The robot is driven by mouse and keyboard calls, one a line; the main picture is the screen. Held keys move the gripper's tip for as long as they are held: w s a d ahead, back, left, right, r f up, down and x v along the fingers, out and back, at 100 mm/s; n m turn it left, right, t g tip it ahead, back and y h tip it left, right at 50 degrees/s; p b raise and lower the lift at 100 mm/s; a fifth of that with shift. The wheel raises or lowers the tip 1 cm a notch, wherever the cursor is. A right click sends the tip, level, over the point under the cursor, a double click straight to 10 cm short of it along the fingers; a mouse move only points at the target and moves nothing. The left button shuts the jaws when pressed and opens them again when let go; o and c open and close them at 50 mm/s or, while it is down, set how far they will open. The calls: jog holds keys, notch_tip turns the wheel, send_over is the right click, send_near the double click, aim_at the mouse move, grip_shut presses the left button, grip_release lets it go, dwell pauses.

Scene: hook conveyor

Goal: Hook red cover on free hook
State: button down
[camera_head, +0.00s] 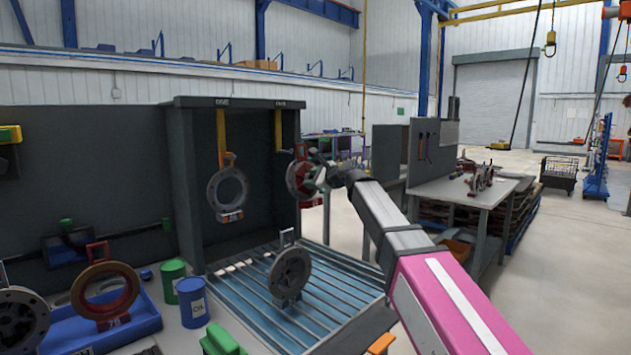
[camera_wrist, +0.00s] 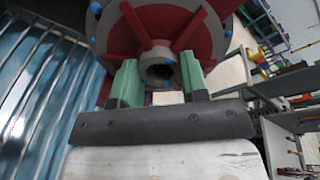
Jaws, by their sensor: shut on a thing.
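The red cover (camera_head: 300,182) is a round red part with a grey rim. My gripper (camera_head: 319,174) is shut on it and holds it in the air at the right edge of the dark booth. In the wrist view the red cover (camera_wrist: 165,35) fills the top, with green fingers on both sides of its grey hub. Two yellow hangers come down from the booth top. The left hook (camera_head: 222,135) carries a grey cover (camera_head: 215,195). The right hook (camera_head: 278,130) is empty and hangs left of and above the red cover. Contact between them is not visible.
A grey cover (camera_head: 290,272) stands on the slatted blue conveyor (camera_head: 325,297) below. Green (camera_head: 173,275) and blue (camera_head: 192,300) cans stand left of it. A blue tray (camera_head: 145,318) holds a brown-red cover (camera_head: 105,280). A workbench (camera_head: 470,195) stands to the right.

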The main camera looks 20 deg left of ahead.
jog(key=x, duration=1)
jog(key=shift+r, duration=0.4)
dwell(1.0)
jog(key=shift+a+f, duration=0.1)
jog(key=shift+a, duration=0.1)
dwell(0.6)
jog(key=c, duration=0.6)
grip_release()
jog(key=shift+f, duration=0.1)
jog(key=shift+o, duration=0.2)
